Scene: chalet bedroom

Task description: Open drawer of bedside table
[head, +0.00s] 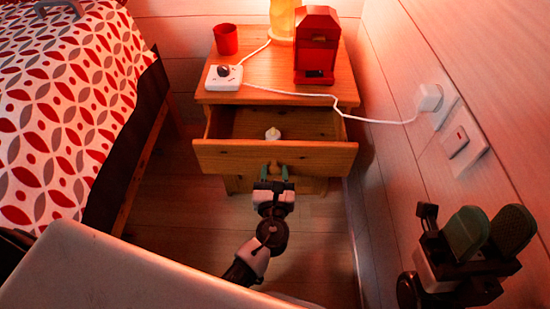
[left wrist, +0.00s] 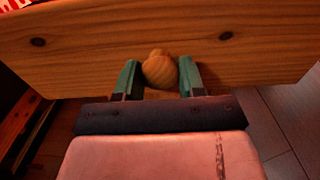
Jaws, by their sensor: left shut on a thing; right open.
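The wooden bedside table (head: 262,75) stands against the back wall in the head view. Its upper drawer (head: 215,157) is pulled out, and its inside shows behind the front board. My left gripper (head: 274,173) is at the middle of the drawer front. In the left wrist view its green fingers (left wrist: 160,78) are shut on the round wooden knob (left wrist: 160,68), one on each side. The knob is hidden by the gripper in the head view. My right gripper (head: 490,232) is open and empty, apart from the table, near the right wall.
A small pale object (head: 272,134) shows at the drawer. On the tabletop are a red cup (head: 226,39), a white socket block (head: 223,78), a lamp (head: 284,18) and a red machine (head: 316,45). A cord runs to the wall plug (head: 429,98). The bed (head: 70,110) is left; floor between is clear.

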